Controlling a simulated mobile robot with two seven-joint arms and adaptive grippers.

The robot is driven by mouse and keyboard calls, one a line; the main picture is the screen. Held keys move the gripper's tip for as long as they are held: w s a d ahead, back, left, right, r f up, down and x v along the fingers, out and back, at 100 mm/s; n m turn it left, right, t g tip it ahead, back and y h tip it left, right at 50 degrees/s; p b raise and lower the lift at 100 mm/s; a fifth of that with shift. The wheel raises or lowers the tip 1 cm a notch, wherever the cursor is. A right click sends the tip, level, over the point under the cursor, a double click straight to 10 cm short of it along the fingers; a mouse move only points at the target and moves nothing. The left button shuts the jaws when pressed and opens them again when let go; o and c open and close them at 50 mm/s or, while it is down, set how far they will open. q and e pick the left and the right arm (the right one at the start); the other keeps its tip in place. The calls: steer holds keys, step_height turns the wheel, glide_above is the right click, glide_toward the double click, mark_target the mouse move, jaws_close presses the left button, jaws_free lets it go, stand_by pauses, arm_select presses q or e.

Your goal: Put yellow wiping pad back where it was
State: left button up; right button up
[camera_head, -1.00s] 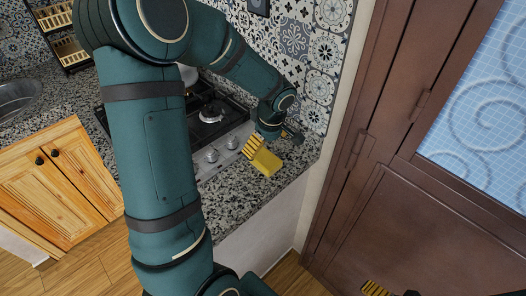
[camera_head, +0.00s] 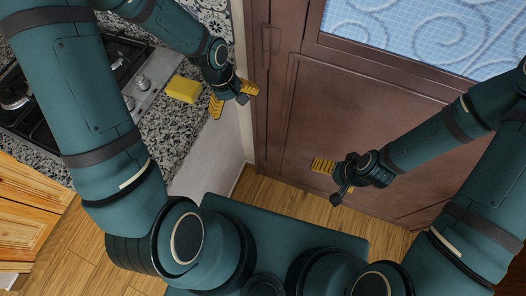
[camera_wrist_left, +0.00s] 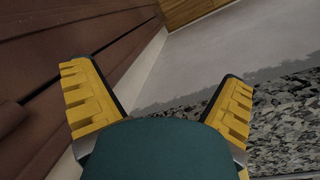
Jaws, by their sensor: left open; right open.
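The yellow wiping pad (camera_head: 183,89) lies on the speckled granite counter (camera_head: 176,128), close to the stove's front panel in the head view. My left gripper (camera_head: 232,101) is to the right of the pad, apart from it, over the counter's edge by the white wall side. Its yellow fingers are spread and empty. In the left wrist view the open fingers (camera_wrist_left: 160,100) have nothing between them, and the pad does not show there. My right gripper (camera_head: 325,177) hangs in front of the brown door, open, with no object visible in it.
A gas stove (camera_head: 100,72) with knobs is left of the pad. A brown door (camera_head: 375,125) with a blue patterned pane stands at the right. Wooden cabinets (camera_head: 28,220) are at lower left. Wood floor (camera_head: 110,262) lies below.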

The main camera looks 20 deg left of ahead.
arm_select(q)
steer(key=s+d+f+m+t+h, duration=0.1)
steer(key=s+d+f+m, duration=0.6)
steer(key=d+f, duration=0.4)
steer(key=shift+s+f+m+h, duration=0.3)
steer(key=shift+s, duration=0.5)
steer(key=shift+d, duration=0.1)
